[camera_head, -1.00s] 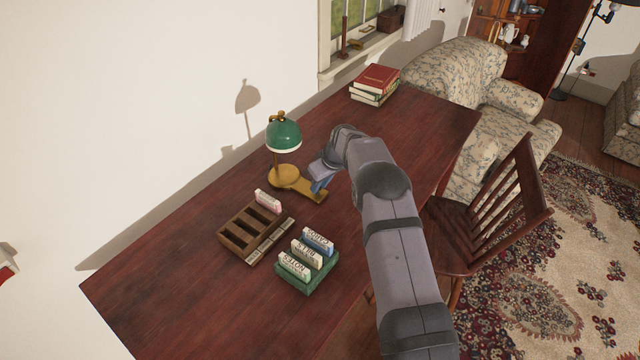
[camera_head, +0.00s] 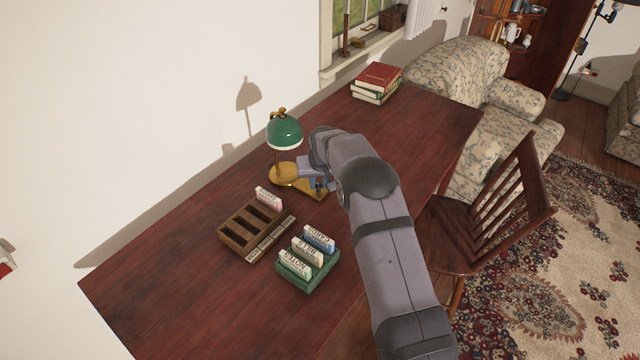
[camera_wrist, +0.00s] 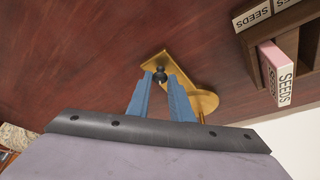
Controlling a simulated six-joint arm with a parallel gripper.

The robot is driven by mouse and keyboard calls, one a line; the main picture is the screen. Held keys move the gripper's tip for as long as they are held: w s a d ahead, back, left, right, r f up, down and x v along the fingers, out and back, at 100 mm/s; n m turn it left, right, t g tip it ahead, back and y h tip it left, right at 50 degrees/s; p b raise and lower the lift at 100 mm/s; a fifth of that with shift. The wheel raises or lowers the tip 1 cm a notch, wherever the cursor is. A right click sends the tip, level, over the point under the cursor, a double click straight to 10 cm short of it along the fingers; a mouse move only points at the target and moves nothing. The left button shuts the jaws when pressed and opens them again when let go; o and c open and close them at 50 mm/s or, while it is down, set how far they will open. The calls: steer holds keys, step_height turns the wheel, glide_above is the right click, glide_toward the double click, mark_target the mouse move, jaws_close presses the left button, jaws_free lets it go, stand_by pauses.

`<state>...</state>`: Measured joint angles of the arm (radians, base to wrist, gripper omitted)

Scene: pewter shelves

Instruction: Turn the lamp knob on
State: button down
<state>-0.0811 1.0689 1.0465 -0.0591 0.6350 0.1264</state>
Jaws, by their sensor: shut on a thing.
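The desk lamp (camera_head: 285,134) has a green shade and a brass base; it stands on the desk near the wall. Its brass base (camera_wrist: 204,102) also shows in the wrist view, with a flat arm reaching out to a small dark knob (camera_wrist: 159,73). My gripper (camera_wrist: 160,79) has its two blue fingers shut on the knob, one on each side. In the head view my gripper (camera_head: 323,185) is at the end of the lamp's brass arm, and the knob is mostly hidden there.
A brown wooden sorter (camera_head: 228,236) with a pink packet and a green holder (camera_head: 300,284) with several labelled packets stand in front of the lamp. Books (camera_head: 376,84) are stacked at the far end. The desk (camera_head: 190,290) is clear at the near left.

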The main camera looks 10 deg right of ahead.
steer(key=m+b, duration=0.1)
steer(key=m+h, duration=0.1)
steer(key=m, duration=0.1)
steer(key=m+b, duration=0.1)
steer(key=shift+w+a+f+m+h+b, duration=0.1)
steer(key=shift+a+f+m+h+b, duration=0.05)
steer(key=shift+a+m+h+b, duration=0.2)
steer(key=shift+w+a+m+g+h, duration=0.1)
steer(key=shift+m+g+h, duration=0.25)
steer(key=shift+m, duration=0.65)
steer(key=shift+a+m+g+h, duration=0.1)
steer(key=shift+m+g+h, duration=0.25)
steer(key=shift+m, duration=0.9)
steer(key=c, duration=1.6)
jaws_free()
steer(key=shift+r, duration=0.25)
steer(key=shift+b+v, duration=0.75)
steer(key=shift+v, duration=2.85)
steer(key=shift+f, duration=0.1)
